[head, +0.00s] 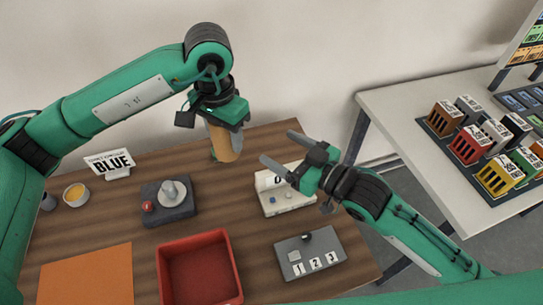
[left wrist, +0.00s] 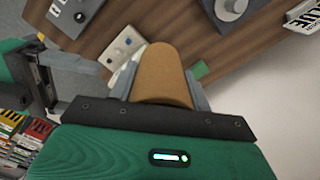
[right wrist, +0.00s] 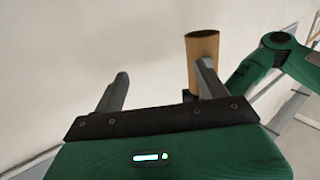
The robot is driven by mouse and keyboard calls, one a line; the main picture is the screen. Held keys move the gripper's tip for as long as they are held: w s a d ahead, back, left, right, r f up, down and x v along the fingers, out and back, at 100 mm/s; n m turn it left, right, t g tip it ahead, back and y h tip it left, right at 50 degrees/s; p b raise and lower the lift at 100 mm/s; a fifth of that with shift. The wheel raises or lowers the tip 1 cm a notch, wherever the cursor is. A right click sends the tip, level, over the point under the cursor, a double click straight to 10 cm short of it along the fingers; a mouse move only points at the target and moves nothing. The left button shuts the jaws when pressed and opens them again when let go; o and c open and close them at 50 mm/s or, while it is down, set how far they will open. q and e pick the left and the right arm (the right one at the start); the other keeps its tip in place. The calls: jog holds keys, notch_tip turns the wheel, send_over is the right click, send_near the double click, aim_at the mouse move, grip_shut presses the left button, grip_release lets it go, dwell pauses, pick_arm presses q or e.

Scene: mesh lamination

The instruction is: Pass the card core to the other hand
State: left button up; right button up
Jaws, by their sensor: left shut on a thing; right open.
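The card core is a brown cardboard tube (head: 223,146), hanging upright above the back of the wooden table in the head view. My left gripper (head: 222,127) is shut on it from above; in the left wrist view the core (left wrist: 162,74) fills the space between the fingers. My right gripper (head: 278,148) is open and empty to the right of the core, its fingers pointing left towards it. In the right wrist view the core (right wrist: 203,46) shows at the tip of the right-hand finger, not centred between the fingers. I cannot tell whether they touch.
Below lie a white device (head: 287,203), a grey numbered panel (head: 325,246), a grey unit with a knob (head: 178,213), a red tray (head: 198,236) and an orange mat (head: 88,277). A BLUE sign (head: 110,163) stands at the back left. A white side table (head: 411,110) holds several coloured boxes.

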jog(key=n+g+y, duration=0.1)
jog(key=n+y, duration=0.1)
send_near(221, 140)
jog(key=w+d+f+x, duration=0.1)
jog(key=x, duration=1)
jog(key=shift+w+a+f, duration=0.15)
jog(key=shift+w+a, duration=0.05)
jog(key=shift+w, duration=0.3)
jog(key=c, duration=1.1)
pick_arm(q)
jog(key=o, duration=1)
pick_arm(e)
jog(key=shift+o, duration=0.2)
pick_arm(q)
jog(key=shift+o, duration=0.2)
